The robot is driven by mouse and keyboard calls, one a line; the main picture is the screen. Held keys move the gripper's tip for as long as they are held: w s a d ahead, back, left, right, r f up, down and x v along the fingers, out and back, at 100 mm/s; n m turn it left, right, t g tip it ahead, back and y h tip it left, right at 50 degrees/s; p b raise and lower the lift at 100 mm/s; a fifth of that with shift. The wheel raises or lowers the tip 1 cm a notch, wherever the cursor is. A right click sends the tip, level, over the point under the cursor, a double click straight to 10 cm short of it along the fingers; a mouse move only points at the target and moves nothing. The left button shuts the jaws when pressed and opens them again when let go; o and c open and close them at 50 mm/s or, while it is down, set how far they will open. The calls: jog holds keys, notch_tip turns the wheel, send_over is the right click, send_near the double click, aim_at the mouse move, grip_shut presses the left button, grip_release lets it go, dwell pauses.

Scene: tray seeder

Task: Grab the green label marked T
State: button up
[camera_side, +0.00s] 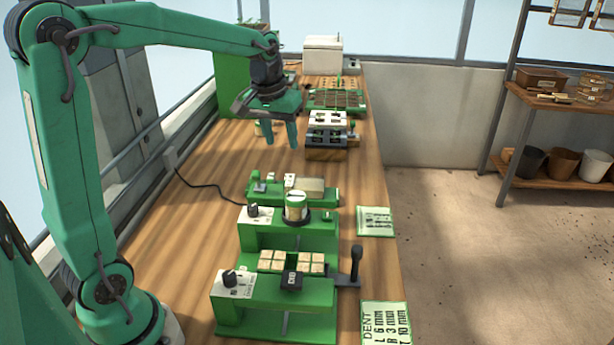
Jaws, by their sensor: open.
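My gripper (280,138) hangs at the end of my green arm over the left part of the wooden bench, fingers pointing down. Its two fingers are apart and I see nothing between them. I cannot make out a green label with a T. A pale rack (328,118) with dark slots and small green pieces stands to the right of my gripper; any letters on it are too small to read. A small pale and green object (262,130) is partly hidden behind the left finger.
Green machines with knobs (290,235) fill the near bench (200,200). A dark-celled tray (337,100) and a white box (323,53) are further back. Printed cards (375,222) lie along the right edge. Bare wood lies between the rack and the machines.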

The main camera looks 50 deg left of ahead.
jog(key=w+a+f+n, duration=0.1)
jog(key=w+a+f, duration=0.2)
jog(key=a+f, duration=0.1)
jog(key=w+a+f+n+g, duration=0.1)
jog(key=w+a+f, duration=0.3)
jog(key=f, duration=0.1)
jog(key=w+a+f+n+g, duration=0.1)
jog(key=w+a+f+n, duration=0.1)
jog(key=w+a+f, duration=0.1)
jog(key=shift+w+a+f+h, duration=0.15)
jog(key=shift+a+f, duration=0.1)
jog(key=shift+f, duration=0.2)
jog(key=shift+w+a+f+h, duration=0.15)
jog(key=shift+a+f, duration=0.1)
jog(key=shift+f, duration=0.15)
jog(key=shift+f, duration=0.1)
jog(key=shift+f, duration=1.2)
jog(key=shift+f, duration=0.1)
jog(key=shift+f, duration=2.5)
jog(key=shift+c, duration=0.2)
